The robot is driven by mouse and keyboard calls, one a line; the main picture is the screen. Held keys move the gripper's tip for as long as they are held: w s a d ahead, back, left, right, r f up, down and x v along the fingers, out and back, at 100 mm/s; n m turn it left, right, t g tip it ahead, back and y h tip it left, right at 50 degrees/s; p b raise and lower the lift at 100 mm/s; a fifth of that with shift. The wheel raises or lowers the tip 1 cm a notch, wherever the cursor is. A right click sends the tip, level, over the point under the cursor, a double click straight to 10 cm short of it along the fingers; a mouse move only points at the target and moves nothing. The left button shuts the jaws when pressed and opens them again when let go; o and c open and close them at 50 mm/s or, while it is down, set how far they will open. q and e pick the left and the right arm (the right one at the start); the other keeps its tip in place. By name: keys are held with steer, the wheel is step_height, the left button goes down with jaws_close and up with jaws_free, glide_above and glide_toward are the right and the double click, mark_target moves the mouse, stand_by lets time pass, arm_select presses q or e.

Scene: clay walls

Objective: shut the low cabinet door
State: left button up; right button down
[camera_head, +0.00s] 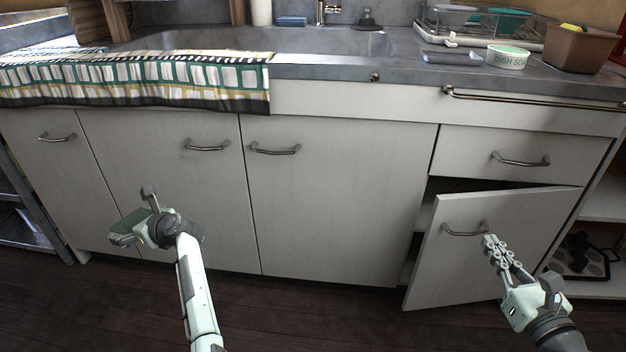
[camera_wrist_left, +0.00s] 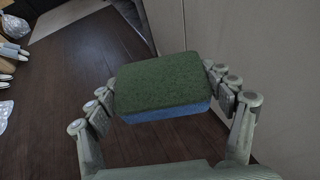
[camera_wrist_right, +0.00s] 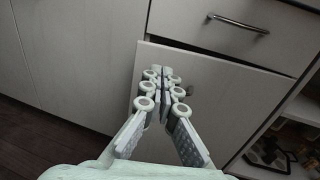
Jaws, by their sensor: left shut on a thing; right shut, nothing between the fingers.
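The low cabinet door (camera_head: 470,265) at the lower right stands partly open, with a dark gap along its top and left side. Its curved metal handle (camera_head: 465,231) is near its upper middle. My right gripper (camera_head: 490,243) is shut and empty, in front of the door close to the handle; I cannot tell whether it touches. In the right wrist view the door (camera_wrist_right: 225,95) lies behind the shut fingers (camera_wrist_right: 165,75), which hide most of the handle. My left gripper (camera_wrist_left: 165,95) is shut on a green and blue sponge (camera_wrist_left: 160,85), in front of the left cabinets.
A drawer (camera_head: 520,155) above the door is shut. Other cabinet doors (camera_head: 330,200) to the left are shut. An open shelf (camera_head: 590,262) with dark items is at the right. The counter holds a dish soap tub (camera_head: 507,58), a brown bin (camera_head: 578,47) and a striped towel (camera_head: 140,78).

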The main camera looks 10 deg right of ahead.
mark_target(459, 199)
arm_select(q)
step_height(459, 199, up, 2)
steer(key=shift+r+p, duration=0.1)
steer(key=shift+p, duration=0.75)
arm_select(e)
steer(key=w, duration=1.1)
steer(key=shift+d, duration=0.1)
steer(key=shift+w, duration=0.4)
